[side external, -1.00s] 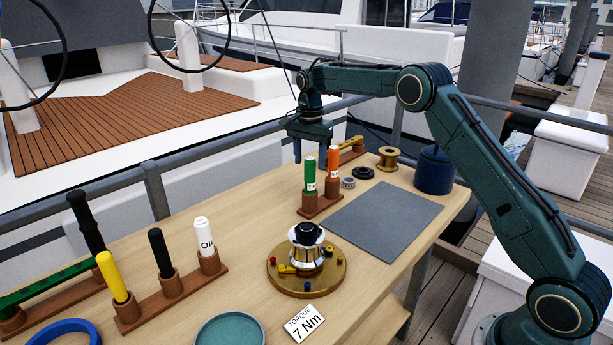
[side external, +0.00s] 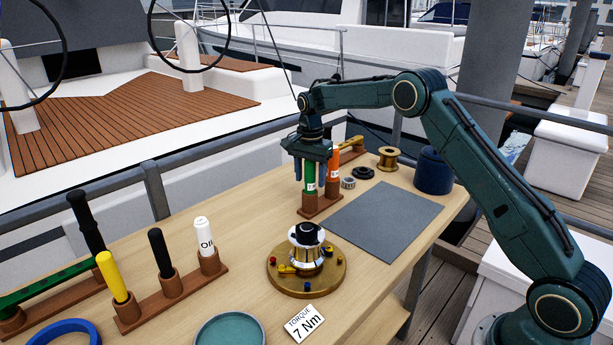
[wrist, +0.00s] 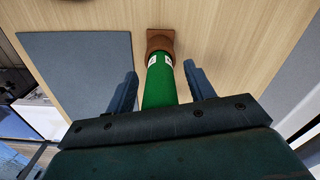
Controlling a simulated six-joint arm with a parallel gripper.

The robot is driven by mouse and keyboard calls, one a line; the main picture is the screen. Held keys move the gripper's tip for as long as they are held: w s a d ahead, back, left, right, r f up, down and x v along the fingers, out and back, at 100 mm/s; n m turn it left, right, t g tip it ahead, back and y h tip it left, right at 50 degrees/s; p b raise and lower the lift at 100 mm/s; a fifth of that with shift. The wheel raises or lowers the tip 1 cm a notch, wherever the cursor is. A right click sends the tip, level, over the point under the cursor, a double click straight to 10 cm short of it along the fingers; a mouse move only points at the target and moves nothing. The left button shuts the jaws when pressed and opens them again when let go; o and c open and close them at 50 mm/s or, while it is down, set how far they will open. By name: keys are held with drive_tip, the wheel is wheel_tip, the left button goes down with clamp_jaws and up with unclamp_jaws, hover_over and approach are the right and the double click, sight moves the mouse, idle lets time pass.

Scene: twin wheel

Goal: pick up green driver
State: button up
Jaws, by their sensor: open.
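The green driver (side external: 309,176) stands upright in a brown two-hole holder (side external: 322,206), beside an orange driver (side external: 333,166). My gripper (side external: 309,178) is over the green driver, pointing down, with its fingers apart on either side of the handle. In the wrist view the green driver (wrist: 160,82) lies between my two open fingertips (wrist: 161,82), with a gap visible on both sides. The lower end of the driver is hidden in the holder. The orange driver's top is partly hidden behind my gripper.
A grey mat (side external: 385,222) lies right of the holder. A brass winch (side external: 306,262) on a round base stands in front. Another rack holds yellow (side external: 112,276), black (side external: 160,252) and white OIL (side external: 207,238) items at left. A brass spool (side external: 388,158) and blue pot (side external: 434,170) stand at the back.

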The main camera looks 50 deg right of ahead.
drive_tip(key=shift+c, duration=0.2)
clamp_jaws()
drive_tip(key=shift+r, duration=0.1)
drive_tip(key=shift+r, duration=4.95)
